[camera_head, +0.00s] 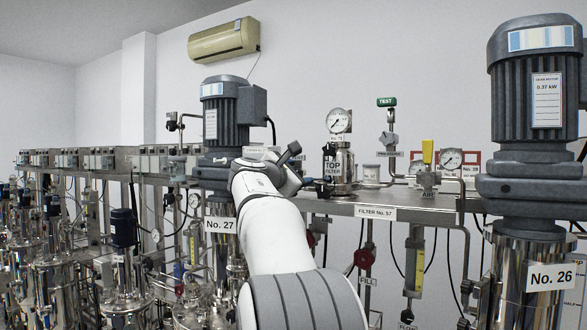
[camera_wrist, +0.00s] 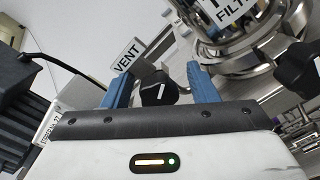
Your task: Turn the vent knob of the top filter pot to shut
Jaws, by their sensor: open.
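The top filter pot (camera_head: 341,167) is a shiny steel vessel with a "TOP FILTER" label, on the steel shelf right of my arm. In the wrist view its polished body (camera_wrist: 262,40) fills the upper right. A black knob (camera_wrist: 157,93) with a short white mark sits just below the white "VENT" tag (camera_wrist: 127,55). My gripper (camera_wrist: 159,78) is open, with one blue finger on each side of this knob. I cannot tell whether either finger touches it. In the head view my gripper (camera_head: 309,182) is small, at the pot's left side, and the knob is not clear.
A second black knob (camera_wrist: 296,68) is close right of my right finger. A round gauge (camera_head: 339,121) stands on the pot. The No. 27 motor (camera_head: 225,120) rises close behind my arm. The steel shelf (camera_head: 420,199) carries more valves and gauges to the right.

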